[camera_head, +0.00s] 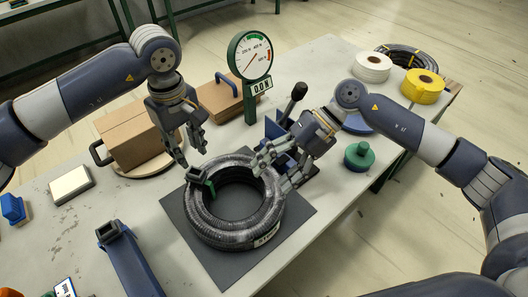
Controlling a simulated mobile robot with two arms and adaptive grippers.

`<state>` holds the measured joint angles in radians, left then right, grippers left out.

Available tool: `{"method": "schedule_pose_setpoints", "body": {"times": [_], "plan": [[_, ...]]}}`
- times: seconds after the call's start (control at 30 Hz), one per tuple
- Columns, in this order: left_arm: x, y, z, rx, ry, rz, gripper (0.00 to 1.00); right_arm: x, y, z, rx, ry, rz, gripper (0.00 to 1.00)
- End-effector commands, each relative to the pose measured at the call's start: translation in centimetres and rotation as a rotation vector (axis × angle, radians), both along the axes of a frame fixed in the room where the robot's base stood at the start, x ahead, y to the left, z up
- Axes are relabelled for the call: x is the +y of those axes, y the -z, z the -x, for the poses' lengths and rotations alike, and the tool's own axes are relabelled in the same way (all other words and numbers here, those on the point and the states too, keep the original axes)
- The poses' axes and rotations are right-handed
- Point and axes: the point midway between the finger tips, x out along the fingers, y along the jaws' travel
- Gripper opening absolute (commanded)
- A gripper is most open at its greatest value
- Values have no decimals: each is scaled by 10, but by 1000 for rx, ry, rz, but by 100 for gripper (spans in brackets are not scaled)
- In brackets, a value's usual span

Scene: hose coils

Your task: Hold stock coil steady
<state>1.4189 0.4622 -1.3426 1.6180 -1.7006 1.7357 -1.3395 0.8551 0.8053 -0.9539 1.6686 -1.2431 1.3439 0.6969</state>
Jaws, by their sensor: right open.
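The stock coil, a black ribbed hose coil (211,229), lies flat on a dark square mat (297,216) on the bench. It has a pale printed label (267,237) at its front right. A green bracket-like piece (201,187) sits at the coil's left side. My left gripper (192,157) points down just behind and above that piece; its fingers are apart with nothing between them. My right gripper (273,174) is open at the coil's right rear edge, its fingers spread across the rim. I cannot tell whether they touch the hose.
A dial gauge (251,57) on a green post stands behind the coil. Cardboard boxes (137,135) stand at the left rear. A green knob-like piece (359,156), a white roll (372,67) and a yellow roll (423,86) stand at right. The bench's right front is clear.

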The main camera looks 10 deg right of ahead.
Motion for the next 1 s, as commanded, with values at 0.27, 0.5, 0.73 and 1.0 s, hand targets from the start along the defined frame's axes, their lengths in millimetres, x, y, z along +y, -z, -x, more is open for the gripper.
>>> {"method": "schedule_pose_setpoints", "body": {"times": [0.27,0.5,0.73,1.0], "plan": [[0,0,0,0,0,0,33,44,-8,-29,-309,-318,210,67],[0,0,0,0,0,0,33,27,2,-55,-453,-493,553,67],[0,0,0,0,0,0,33,15,6,-61,-481,-558,711,67],[0,0,0,0,0,0,33,14,44,-61,-478,-559,717,67]]}}
